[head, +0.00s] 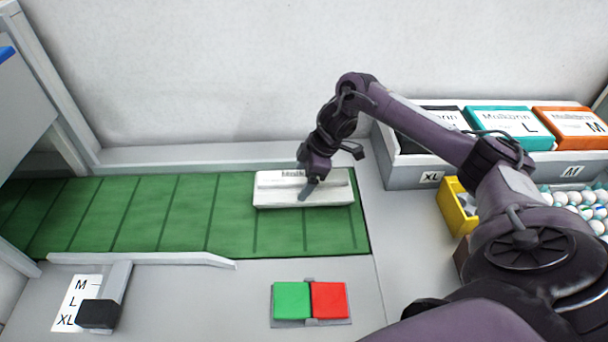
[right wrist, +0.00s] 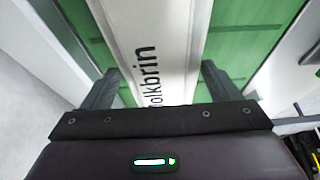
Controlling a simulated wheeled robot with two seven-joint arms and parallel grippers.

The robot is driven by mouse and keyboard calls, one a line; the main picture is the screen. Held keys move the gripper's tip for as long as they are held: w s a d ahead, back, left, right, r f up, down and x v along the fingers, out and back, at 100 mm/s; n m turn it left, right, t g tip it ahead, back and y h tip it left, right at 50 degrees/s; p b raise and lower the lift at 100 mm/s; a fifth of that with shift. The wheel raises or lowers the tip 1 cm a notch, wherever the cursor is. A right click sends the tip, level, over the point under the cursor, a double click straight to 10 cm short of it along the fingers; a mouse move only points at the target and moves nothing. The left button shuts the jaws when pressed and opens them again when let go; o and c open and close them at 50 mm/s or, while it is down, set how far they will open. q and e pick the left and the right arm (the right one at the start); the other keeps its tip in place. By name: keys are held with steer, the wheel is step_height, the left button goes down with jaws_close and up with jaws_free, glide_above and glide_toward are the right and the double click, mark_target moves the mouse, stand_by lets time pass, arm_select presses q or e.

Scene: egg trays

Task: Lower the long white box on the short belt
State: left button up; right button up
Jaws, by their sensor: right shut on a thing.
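The long white box (head: 275,194) is at the right end of the short green belt (head: 180,215) in the head view, its long side running along the belt. My right gripper (head: 309,188) is shut on the box, reaching over it from the back right. In the right wrist view the white box (right wrist: 155,40) with dark lettering lies between the two fingers (right wrist: 158,90), with green belt on both sides. Whether the box's underside touches the belt is hard to tell. My left gripper is not in view.
Red and green buttons (head: 311,301) sit in front of the belt. A lever beside an M, L, XL label (head: 79,295) is at the front left. A grey rack (head: 405,172) of egg boxes and a yellow container (head: 455,207) stand at the right. The belt's left part is clear.

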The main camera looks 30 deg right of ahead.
steer(key=shift+f, duration=0.2)
stand_by(0.6)
steer(key=o, duration=1.3)
steer(key=shift+o, duration=0.3)
steer(key=shift+s+f, duration=0.1)
steer(key=v, duration=0.8)
steer(key=shift+a, duration=0.1)
